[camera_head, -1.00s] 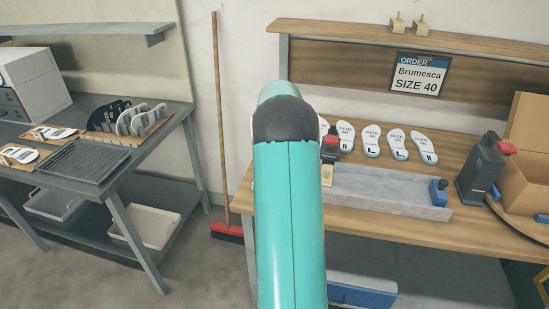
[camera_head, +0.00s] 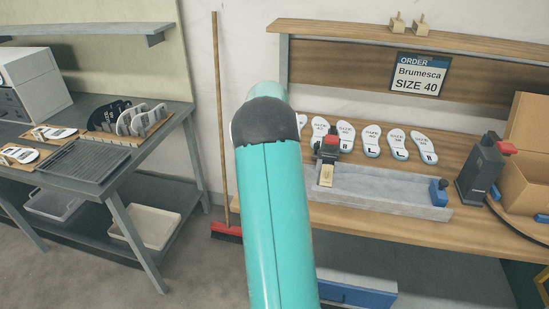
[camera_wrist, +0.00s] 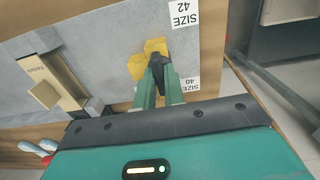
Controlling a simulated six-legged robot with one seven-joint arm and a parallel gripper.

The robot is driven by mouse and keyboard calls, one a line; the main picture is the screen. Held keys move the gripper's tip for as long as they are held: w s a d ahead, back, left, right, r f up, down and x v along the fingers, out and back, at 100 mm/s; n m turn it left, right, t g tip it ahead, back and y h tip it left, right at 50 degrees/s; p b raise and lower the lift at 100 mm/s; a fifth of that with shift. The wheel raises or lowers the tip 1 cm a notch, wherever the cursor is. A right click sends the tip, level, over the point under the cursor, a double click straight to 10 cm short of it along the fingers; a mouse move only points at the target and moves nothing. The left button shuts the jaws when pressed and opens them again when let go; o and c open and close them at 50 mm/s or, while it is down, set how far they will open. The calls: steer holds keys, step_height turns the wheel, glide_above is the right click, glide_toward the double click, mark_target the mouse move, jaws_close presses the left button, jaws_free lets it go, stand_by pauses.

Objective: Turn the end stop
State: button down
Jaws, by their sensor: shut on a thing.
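In the wrist view the yellow end stop (camera_wrist: 154,46) sits on a grey bed (camera_wrist: 104,32), between a "SIZE 42" label (camera_wrist: 184,13) and a "SIZE 40" label (camera_wrist: 184,86). My gripper (camera_wrist: 160,68) is shut on the dark part at the end stop. The fingers hide some of the stop and the "SIZE 40" label. In the head view my teal arm hides the gripper and the end stop. The grey fixture (camera_head: 392,186) there lies on the wooden bench, with a red-topped clamp (camera_head: 329,147) and a brass-coloured plate (camera_head: 326,182) at its left part.
Several insoles (camera_head: 371,141) lie behind the fixture. An order sign (camera_head: 417,74) reads "Brumesca SIZE 40". A black device (camera_head: 480,170) and a cardboard box (camera_head: 530,160) stand at right. A broom (camera_head: 218,120) leans between the bench and the grey table (camera_head: 165,150).

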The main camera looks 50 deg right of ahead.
stand_by(0.4)
steer(key=c, duration=1.5)
jaws_free()
steer(key=shift+w, duration=0.1)
step_height(320, 180, up, 14)
steer(key=shift+f, duration=0.1)
